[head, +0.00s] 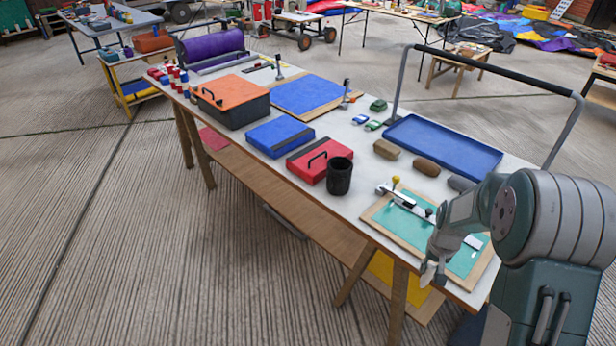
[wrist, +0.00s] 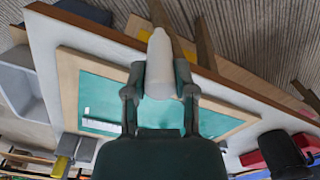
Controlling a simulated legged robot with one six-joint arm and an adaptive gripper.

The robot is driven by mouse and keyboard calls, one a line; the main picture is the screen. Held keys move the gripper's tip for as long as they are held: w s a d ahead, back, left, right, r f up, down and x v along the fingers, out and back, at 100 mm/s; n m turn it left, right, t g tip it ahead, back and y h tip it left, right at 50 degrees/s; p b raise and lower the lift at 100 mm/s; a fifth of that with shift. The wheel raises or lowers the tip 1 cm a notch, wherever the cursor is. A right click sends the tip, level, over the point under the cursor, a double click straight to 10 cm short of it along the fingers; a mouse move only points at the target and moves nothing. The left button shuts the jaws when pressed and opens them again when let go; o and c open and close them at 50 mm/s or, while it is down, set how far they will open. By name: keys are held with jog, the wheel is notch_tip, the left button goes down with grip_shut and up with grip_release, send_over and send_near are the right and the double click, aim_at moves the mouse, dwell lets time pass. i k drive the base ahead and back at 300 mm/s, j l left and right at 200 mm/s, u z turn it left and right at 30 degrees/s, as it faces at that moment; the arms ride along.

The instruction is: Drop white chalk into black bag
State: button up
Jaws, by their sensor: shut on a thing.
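My gripper (wrist: 160,84) is shut on a white, blunt-ended piece, the white chalk (wrist: 160,56), which sticks out between the two fingers in the wrist view. In the head view, my gripper (head: 433,274) hangs at the near edge of the table, by the framed green board; the chalk is hard to make out there. The black bag (head: 340,177) looks like an open-topped dark cylinder, upright on the table beside the red case, left of my gripper. A dark shape at the lower right of the wrist view (wrist: 284,155) appears to be this bag.
The green board (head: 463,262) lies under my arm with small tools on it. A red case (head: 306,163), brown blocks (head: 426,167) and a blue tray (head: 440,146) surround the bag. A raised metal rail (head: 500,72) spans the table's right end.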

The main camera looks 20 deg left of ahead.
aim_at(341, 186)
jog(key=i+l+u, duration=0.15)
jog(key=u, duration=0.2)
jog(key=i+l+u, duration=0.1)
jog(key=l+u, duration=0.2)
jog(key=i+l+u, duration=0.1)
jog(key=u, duration=0.25)
jog(key=j, duration=0.1)
